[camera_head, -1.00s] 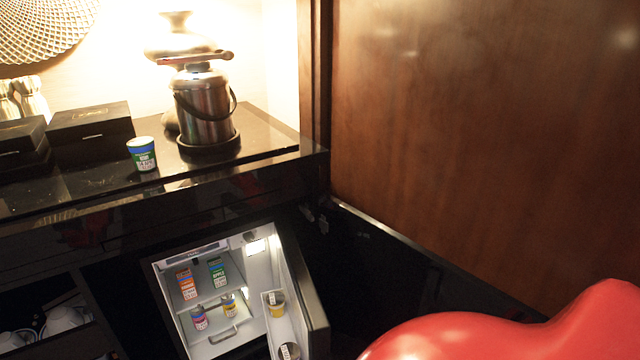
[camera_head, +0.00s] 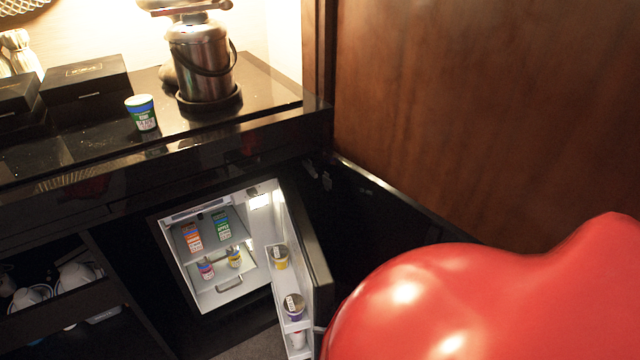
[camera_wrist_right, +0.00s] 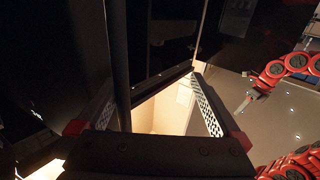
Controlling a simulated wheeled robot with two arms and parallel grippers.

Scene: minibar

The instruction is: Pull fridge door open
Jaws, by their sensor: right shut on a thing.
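The small fridge (camera_head: 178,262) under the counter stands open, its white lit inside showing. Its door (camera_head: 308,250) is swung out to the right, with its dark outer side facing right and cups in its white inner shelves. In the head view my large red arm part covers the area right of the door and hides my right gripper. In the right wrist view my right gripper (camera_wrist_right: 152,85) has its perforated fingers apart on a dark edge, which I take to be the door. A red arm of mine shows at that view's right; its tip is too small to read.
Cartons and small cups (camera_head: 205,268) stand on the fridge shelves. The counter (camera_head: 90,150) above holds a cup (camera_head: 141,112), a metal ice bucket (camera_head: 203,60) and black boxes (camera_head: 86,78). A wooden panel (camera_head: 470,110) rises at the right. Open shelves with white crockery (camera_head: 75,275) are at lower left.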

